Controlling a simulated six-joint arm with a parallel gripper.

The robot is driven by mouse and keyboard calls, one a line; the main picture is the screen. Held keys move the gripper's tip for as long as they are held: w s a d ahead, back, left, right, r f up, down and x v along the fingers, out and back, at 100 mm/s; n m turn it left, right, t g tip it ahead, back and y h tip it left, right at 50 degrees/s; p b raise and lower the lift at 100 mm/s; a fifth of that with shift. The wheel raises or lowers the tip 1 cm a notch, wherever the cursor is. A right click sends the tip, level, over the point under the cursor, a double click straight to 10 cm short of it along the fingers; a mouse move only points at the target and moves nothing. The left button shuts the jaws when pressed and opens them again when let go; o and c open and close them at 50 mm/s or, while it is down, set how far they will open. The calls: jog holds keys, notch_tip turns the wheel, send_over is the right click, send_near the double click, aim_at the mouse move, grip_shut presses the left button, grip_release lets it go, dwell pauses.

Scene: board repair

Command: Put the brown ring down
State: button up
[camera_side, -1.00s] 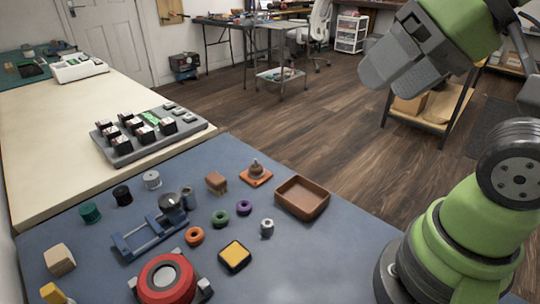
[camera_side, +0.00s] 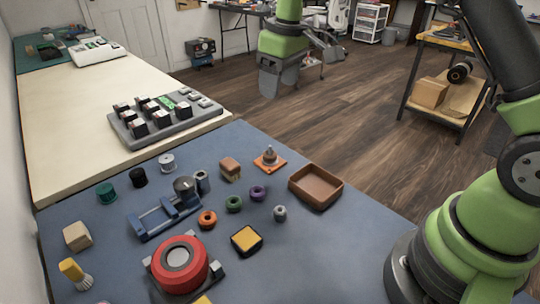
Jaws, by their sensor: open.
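On the blue mat, an orange square base (camera_side: 271,163) carries an upright peg. A brownish ring (camera_side: 270,157) appears to sit low around this peg, too small to be sure. My gripper (camera_side: 270,92) is open, with nothing visible in it. In the picture it stands above and behind the peg base, against the floor, apart from everything on the mat.
An orange ring (camera_side: 207,220), a green ring (camera_side: 234,204) and a purple ring (camera_side: 258,193) lie in front of the base. A brown tray (camera_side: 316,187) is right of it, a brown block (camera_side: 230,168) left. Bare mat (camera_side: 320,250) is at front right.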

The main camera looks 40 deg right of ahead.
jog(key=n+g, duration=0.1)
send_over(271, 150)
notch_tip(271, 150, down, 8)
jog(key=shift+n, duration=0.4)
jog(key=f, duration=0.2)
jog(key=d+f, duration=0.1)
jog(key=f, duration=0.2)
jog(key=shift+w, duration=0.1)
jog(key=f, duration=0.5)
jog(key=shift+a+f, duration=0.4)
jog(key=shift+c, duration=0.4)
jog(key=c, duration=1)
jog(key=shift+r, duration=0.15)
